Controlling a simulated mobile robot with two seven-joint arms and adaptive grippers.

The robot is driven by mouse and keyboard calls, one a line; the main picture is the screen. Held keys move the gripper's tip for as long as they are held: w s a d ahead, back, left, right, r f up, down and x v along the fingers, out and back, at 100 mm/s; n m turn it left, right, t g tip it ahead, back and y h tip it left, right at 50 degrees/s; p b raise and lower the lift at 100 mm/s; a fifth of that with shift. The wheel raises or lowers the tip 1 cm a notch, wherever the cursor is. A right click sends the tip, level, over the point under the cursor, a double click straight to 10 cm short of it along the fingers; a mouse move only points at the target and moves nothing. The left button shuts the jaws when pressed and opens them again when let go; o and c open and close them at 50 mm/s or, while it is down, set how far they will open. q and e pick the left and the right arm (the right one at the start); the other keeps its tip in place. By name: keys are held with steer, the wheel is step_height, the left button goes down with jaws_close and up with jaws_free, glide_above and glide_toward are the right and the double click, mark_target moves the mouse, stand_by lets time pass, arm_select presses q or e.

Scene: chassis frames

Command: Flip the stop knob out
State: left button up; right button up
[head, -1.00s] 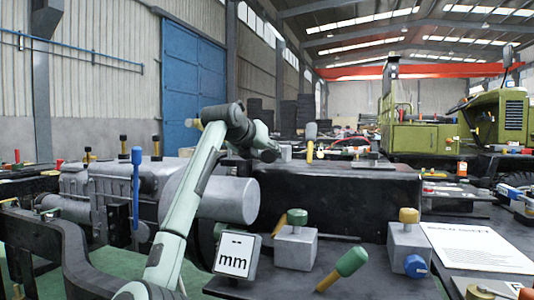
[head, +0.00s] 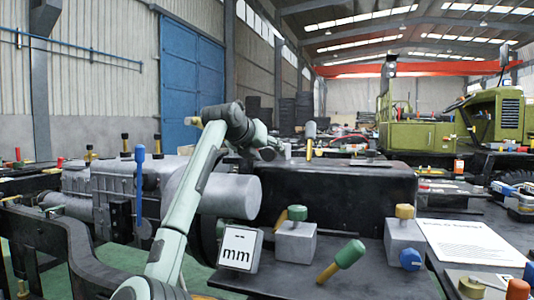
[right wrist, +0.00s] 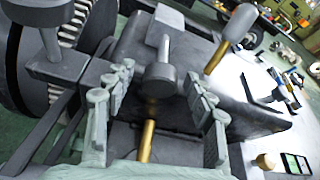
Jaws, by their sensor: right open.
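My right arm reaches over the grey cylindrical tank, and its gripper (head: 274,150) is small and partly hidden beyond the forearm in the head view. In the right wrist view the gripper (right wrist: 158,105) is open, with pale green fingers either side of a grey round knob (right wrist: 159,82). A brass rod (right wrist: 147,140) lies below that knob, between the fingers. I cannot tell whether the fingers touch the knob. A second knob with a grey handle and brass stem (right wrist: 216,56) stands beyond the right finger. Which one is the stop knob is not clear. My left gripper is not in view.
A green-handled knob (head: 349,254) leans on the dark bench in front.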

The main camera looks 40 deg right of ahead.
steer(key=v, duration=1.2)
steer(key=shift+r, duration=0.1)
